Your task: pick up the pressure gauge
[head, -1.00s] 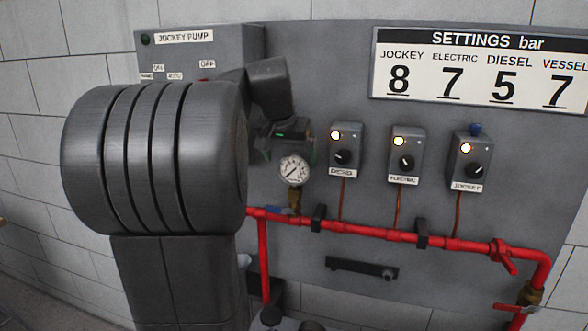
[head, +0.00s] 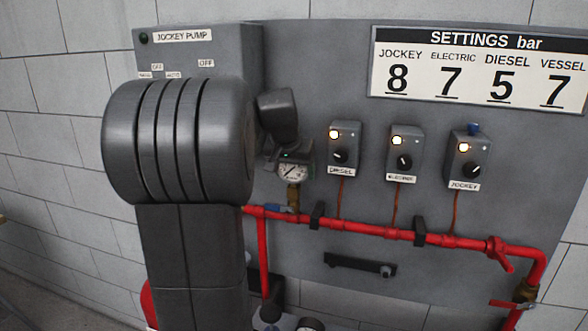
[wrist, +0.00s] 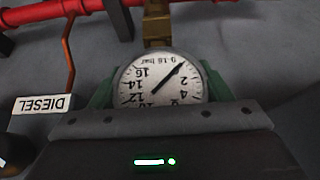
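The pressure gauge (head: 293,174) is a round white dial with a black needle, upright on a brass fitting above the red pipe. In the wrist view the dial (wrist: 161,82) appears upside down, with the brass fitting (wrist: 157,24) above it. My gripper (head: 291,165) is at the gauge and covers the top of its dial in the head view. In the wrist view its green fingers (wrist: 160,84) stand on either side of the dial, close to its rim. I cannot tell whether they touch it. The lower edge of the dial is hidden behind my gripper body.
The red pipe (head: 380,234) runs below the gauge, with a blue-handled valve (head: 279,209) at the fitting. Grey switch boxes for diesel (head: 343,148), electric (head: 404,152) and jockey (head: 468,157) are to the right. The jockey pump panel (head: 196,55) is behind my arm.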

